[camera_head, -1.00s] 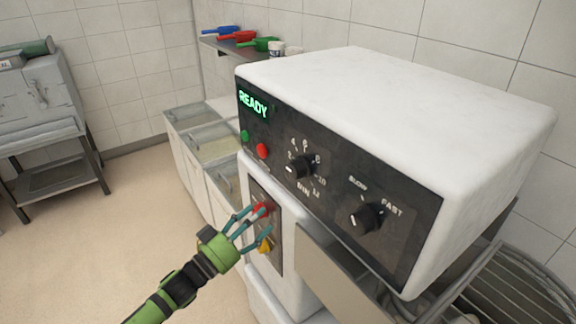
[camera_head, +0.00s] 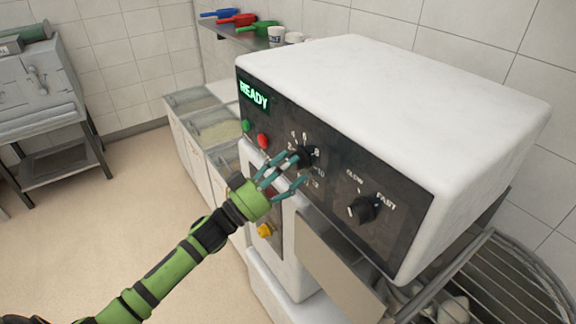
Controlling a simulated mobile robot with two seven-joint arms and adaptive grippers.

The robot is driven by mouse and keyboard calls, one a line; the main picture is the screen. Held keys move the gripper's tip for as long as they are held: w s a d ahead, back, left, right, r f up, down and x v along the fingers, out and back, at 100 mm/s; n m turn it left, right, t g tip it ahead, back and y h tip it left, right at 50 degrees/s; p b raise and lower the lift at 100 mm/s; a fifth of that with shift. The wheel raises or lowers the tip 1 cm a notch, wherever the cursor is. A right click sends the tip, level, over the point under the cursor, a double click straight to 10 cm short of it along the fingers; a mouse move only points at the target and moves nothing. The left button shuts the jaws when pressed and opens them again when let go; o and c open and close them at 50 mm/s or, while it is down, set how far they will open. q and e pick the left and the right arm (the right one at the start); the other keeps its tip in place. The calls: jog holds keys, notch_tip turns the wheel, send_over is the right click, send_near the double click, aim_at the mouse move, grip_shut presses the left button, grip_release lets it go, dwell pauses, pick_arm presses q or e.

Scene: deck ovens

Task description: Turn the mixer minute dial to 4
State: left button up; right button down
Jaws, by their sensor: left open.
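The minute dial (camera_head: 304,156) is a black knob on the mixer's dark control panel (camera_head: 335,185), with white numbers around it and MIN below. My left gripper (camera_head: 284,172) is open, with its teal fingers in front of the dial's lower left side. The fingers partly cover the dial, so I cannot tell where its pointer stands or whether they touch it. The white mixer head (camera_head: 420,100) fills the right side. The green READY display (camera_head: 254,95) is lit. My right gripper is not in view.
The speed dial (camera_head: 364,208), marked SLOW and FAST, is to the right. A green button (camera_head: 246,126) and a red button (camera_head: 263,141) are left of the minute dial. A wire bowl guard (camera_head: 500,285) is at lower right.

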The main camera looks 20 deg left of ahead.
pick_arm(q)
jog(key=c, duration=1.1)
jog(key=shift+m+h, duration=0.3)
jog(key=shift+m, duration=0.1)
jog(key=m+g+h+b, duration=0.1)
jog(key=m, duration=0.2)
jog(key=m+g+h+b, duration=0.1)
jog(key=m+g, duration=0.1)
jog(key=m, duration=0.2)
jog(key=m+g+h+b, duration=0.1)
jog(key=m+b, duration=0.1)
jog(key=m, duration=0.2)
jog(key=shift+w+a+r+g, duration=0.2)
jog(key=shift+a+r+g, duration=0.05)
jog(key=shift+a+g, duration=0.15)
jog(key=shift+r+m, duration=0.15)
jog(key=shift+m, duration=0.35)
